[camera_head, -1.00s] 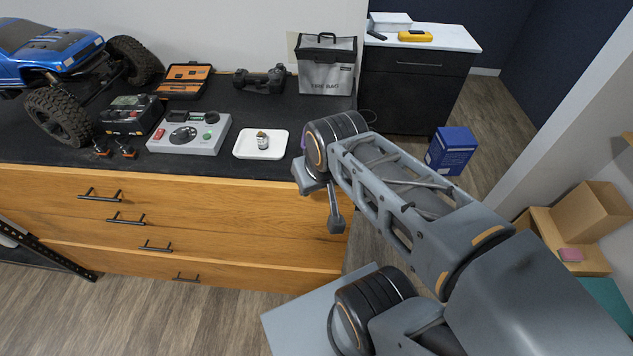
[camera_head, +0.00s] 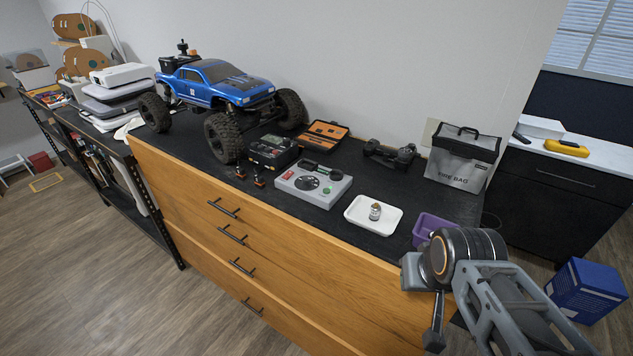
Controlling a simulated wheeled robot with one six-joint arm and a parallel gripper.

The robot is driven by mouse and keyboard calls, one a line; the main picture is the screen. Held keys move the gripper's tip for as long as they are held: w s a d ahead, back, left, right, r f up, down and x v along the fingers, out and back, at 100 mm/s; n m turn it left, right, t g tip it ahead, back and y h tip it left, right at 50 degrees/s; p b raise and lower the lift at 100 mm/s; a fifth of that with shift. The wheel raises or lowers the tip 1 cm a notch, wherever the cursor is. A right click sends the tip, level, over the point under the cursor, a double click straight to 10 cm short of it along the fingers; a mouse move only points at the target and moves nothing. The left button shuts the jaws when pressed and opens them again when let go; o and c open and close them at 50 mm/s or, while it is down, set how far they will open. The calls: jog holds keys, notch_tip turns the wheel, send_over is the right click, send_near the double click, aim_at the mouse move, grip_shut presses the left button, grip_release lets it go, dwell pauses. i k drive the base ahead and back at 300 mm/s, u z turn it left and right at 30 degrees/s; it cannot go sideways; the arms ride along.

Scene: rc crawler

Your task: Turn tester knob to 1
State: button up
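The tester (camera_head: 297,193) is a light grey box on the black bench top, right of the truck. Its top has a dark round dial (camera_head: 307,183), a red switch (camera_head: 287,175), a green part (camera_head: 326,190) and a small dark knob (camera_head: 336,176). The markings and the knob setting are too small to read. My gripper (camera_head: 433,335) hangs at the lower right, in front of the bench's front edge, apart from and to the right of the tester. It is seen from the side, so its opening does not show.
A white tray (camera_head: 357,217) with a small bottle (camera_head: 375,211) lies right of the tester. A purple bin (camera_head: 424,226) is partly behind my arm. A blue RC truck (camera_head: 225,85), black charger (camera_head: 272,150), orange tool case (camera_head: 325,133) and grey fire bag (camera_head: 462,160) stand around it.

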aim_at(307, 180)
jog(key=u, duration=0.3)
jog(key=k, duration=0.4)
jog(key=u, duration=0.95)
jog(key=k, duration=0.9)
jog(key=u, duration=0.95)
jog(key=i, duration=1.55)
jog(key=z, duration=0.5)
jog(key=i, duration=1)
jog(key=z, duration=1.65)
jog(key=i, duration=0.65)
jog(key=z, duration=0.65)
